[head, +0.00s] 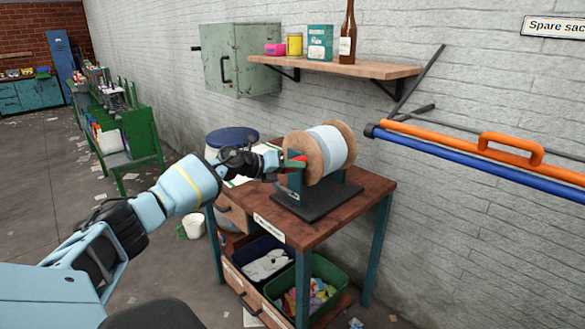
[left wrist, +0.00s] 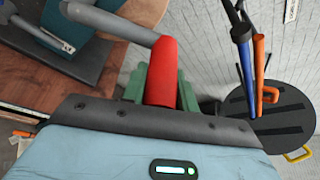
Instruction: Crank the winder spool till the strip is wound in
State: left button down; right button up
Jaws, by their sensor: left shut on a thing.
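The winder spool (head: 331,148) has two tan wooden discs with a pale blue-white strip wound between them. It sits on a teal stand with a dark base plate (head: 328,204), on a wooden-topped table (head: 352,206). The crank's red handle (head: 294,159) is on the spool's left side. In the left wrist view the red handle (left wrist: 162,72) stands between my green finger pads, joined to a grey crank arm (left wrist: 110,22). My left gripper (head: 288,162) is shut on this handle. Any loose end of the strip is hard to make out. My right gripper is not in view.
A shelf (head: 335,67) with bottle and tins and a green wall cabinet (head: 240,60) hang behind. Orange and blue bars (head: 470,151) reach in from the right. Dark and green bins (head: 327,268) sit under the tabletop. A blue-lidded drum (head: 232,136) stands behind my left gripper.

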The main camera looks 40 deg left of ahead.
pick_arm(q)
jog(key=c, duration=1.1)
grip_release()
jog(key=shift+s, duration=0.1)
jog(key=v, duration=0.7)
jog(key=shift+s, duration=0.25)
jog(key=shift+a+r, duration=0.1)
